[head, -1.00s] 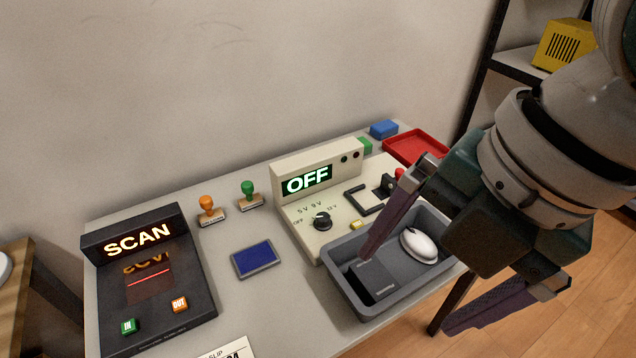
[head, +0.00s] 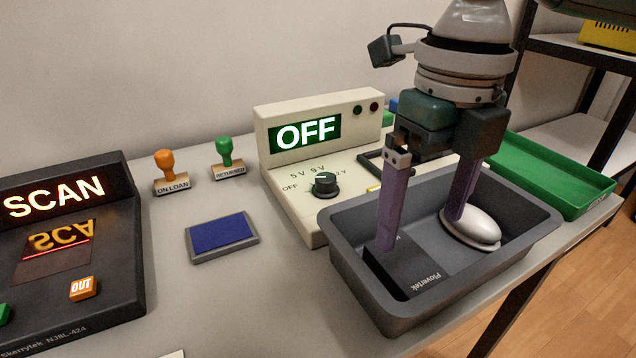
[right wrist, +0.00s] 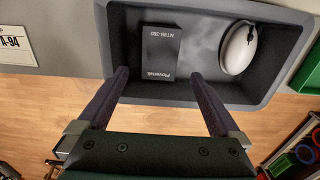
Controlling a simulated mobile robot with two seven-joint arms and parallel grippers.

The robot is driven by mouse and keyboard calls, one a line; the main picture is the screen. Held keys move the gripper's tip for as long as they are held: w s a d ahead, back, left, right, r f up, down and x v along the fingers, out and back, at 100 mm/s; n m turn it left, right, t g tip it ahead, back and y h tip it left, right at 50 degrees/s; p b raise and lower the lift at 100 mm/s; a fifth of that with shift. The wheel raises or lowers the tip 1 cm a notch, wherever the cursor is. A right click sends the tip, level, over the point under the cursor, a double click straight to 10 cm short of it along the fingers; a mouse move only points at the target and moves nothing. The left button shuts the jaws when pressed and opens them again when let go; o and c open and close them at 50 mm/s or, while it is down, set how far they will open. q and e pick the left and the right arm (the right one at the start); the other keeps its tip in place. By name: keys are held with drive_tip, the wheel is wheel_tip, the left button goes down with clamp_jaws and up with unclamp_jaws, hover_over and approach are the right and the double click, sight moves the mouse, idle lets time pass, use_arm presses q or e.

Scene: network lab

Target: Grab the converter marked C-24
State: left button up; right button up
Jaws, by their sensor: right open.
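A black box (head: 420,268) with "Plovertek" printed on it lies in the grey bin (head: 350,295). In the right wrist view the box (right wrist: 160,52) also shows a model line, but I see no C-24 marking on it. My right gripper (head: 422,232) points down into the bin, open. In the right wrist view its fingertips (right wrist: 160,76) are apart, one toward each side of the box, with nothing held. A white mouse (head: 472,230) lies beside the box, just right of the right finger. My left gripper is out of view.
A cream panel reading OFF (head: 290,180) stands behind the bin. A green tray (head: 545,170) is at the right. A SCAN device (head: 120,250), a blue ink pad (head: 222,236) and two stamps stand left. A printed slip (right wrist: 14,45) lies left of the bin.

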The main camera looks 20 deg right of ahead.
sight(407, 261)
drive_tip(key=f, duration=0.2)
drive_tip(key=f+b, duration=0.1)
drive_tip(key=f, duration=0.3)
drive_tip(key=shift+w+f+b, duration=0.25)
drive_tip(key=shift+f+b, duration=0.1)
drive_tip(key=shift+b, duration=0.05)
drive_tip(key=shift+c, duration=0.2)
drive_tip(key=shift+r, duration=0.1)
drive_tip(key=c, duration=1.5)
drive_tip(key=shift+c, duration=0.2)
